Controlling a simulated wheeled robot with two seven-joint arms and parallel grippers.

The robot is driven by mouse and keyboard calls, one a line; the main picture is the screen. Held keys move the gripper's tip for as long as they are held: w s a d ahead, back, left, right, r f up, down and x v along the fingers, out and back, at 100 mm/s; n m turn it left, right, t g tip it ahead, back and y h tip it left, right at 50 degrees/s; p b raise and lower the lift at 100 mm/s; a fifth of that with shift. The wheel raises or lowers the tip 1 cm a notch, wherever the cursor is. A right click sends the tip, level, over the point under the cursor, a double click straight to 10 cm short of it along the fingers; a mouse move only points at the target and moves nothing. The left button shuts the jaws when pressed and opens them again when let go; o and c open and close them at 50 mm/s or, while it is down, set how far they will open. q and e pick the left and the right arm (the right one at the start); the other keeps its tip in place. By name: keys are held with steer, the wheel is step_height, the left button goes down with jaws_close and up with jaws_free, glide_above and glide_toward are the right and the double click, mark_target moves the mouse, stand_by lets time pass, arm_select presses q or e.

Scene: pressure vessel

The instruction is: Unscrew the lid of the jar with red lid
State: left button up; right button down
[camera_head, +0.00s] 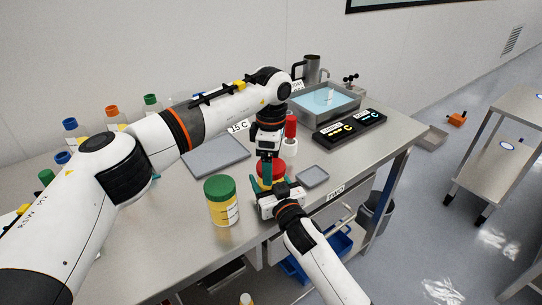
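The jar with the red lid (278,169) stands on the steel table near its front edge. Its body is mostly hidden behind my grippers. My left gripper (266,180) comes down from above, its dark fingers over the front of the red lid; I cannot tell if they press on it. My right gripper (268,184) reaches in from the front, low at the jar, with its fingers to either side of the body. Whether they touch it is hidden.
A yellow jar with a green lid (221,201) stands close at left. A small grey tray (312,176) lies at right. A flat plate (217,155), a red-and-white bottle (290,135), a water bath (324,101) and a black display unit (349,126) stand behind. Several capped bottles line the back left.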

arm_select(q)
steer(key=c, duration=1.1)
steer(key=n, duration=0.3)
steer(key=shift+c, duration=0.2)
steer(key=n, duration=0.8)
steer(key=shift+n, duration=0.3)
steer(key=n, duration=0.4)
steer(key=shift+r, duration=0.25)
steer(key=shift+r, duration=0.9)
